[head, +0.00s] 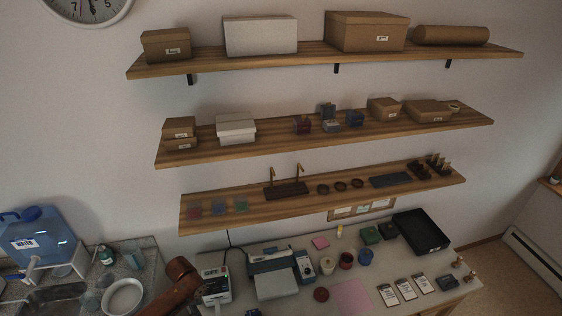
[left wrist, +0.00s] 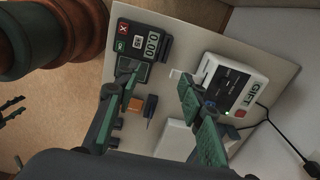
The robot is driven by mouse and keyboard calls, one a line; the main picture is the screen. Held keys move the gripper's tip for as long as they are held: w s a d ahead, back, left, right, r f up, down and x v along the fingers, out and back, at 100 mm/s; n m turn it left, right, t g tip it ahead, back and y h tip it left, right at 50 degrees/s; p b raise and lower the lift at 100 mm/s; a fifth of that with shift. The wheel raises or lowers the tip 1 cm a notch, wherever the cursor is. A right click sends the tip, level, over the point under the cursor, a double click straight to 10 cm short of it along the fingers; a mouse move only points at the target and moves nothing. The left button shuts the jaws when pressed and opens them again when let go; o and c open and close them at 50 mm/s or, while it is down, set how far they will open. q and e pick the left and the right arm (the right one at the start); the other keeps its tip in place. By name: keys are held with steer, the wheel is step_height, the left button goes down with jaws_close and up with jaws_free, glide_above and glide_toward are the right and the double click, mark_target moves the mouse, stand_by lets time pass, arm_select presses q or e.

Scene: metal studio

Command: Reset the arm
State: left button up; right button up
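Part of my copper-coloured left arm shows in the head view at the bottom, beside the worktable's left end. My left gripper (left wrist: 158,80) is in the left wrist view, with its two green-padded fingers spread apart and nothing between them. Below it are a dark payment terminal (left wrist: 138,48) reading 0.00 and a white device (left wrist: 233,88) labelled GIFT. The head view shows no right gripper.
The worktable holds a printer-like machine (head: 275,275), a white device (head: 215,285), round containers, cards and a black tray (head: 422,232). A sink counter with a white bowl (head: 122,297) and a blue water jug (head: 38,238) is at left. Three loaded wall shelves hang above.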

arm_select(q)
steer(key=s+d+f+n+t+h, duration=0.2)
steer(key=s+d+n, duration=0.3)
steer(key=s+d, duration=0.5)
steer(key=s+a+r+n+t+y, duration=0.1)
steer(key=s+a+r+n+y, duration=0.15)
steer(key=s+a+n, duration=0.4)
steer(key=s+a+r+n+t+y, duration=0.1)
steer(key=s+a+r+n, duration=0.25)
steer(key=s+a, duration=0.55)
step_height(320, 180, down, 41)
steer(key=s+d+g+b, duration=0.2)
steer(key=s+d+b, duration=0.1)
steer(key=b, duration=1)
steer(key=s+f+b, duration=0.3)
steer(key=s+f, duration=0.3)
steer(key=f, duration=0.4)
steer(key=s+f+m+b, duration=0.1)
steer(key=s+f+b, duration=0.3)
steer(key=s+f, duration=0.3)
steer(key=s+f+g+h+b, duration=0.1)
steer(key=s+f+b, duration=0.3)
steer(key=f, duration=0.9)
steer(key=s, duration=0.3)
steer(key=shift+f, duration=0.25)
arm_select(e)
step_height(320, 180, down, 24)
steer(key=s, duration=0.1)
steer(key=shift+s+f, duration=0.15)
steer(key=shift+s, duration=0.25)
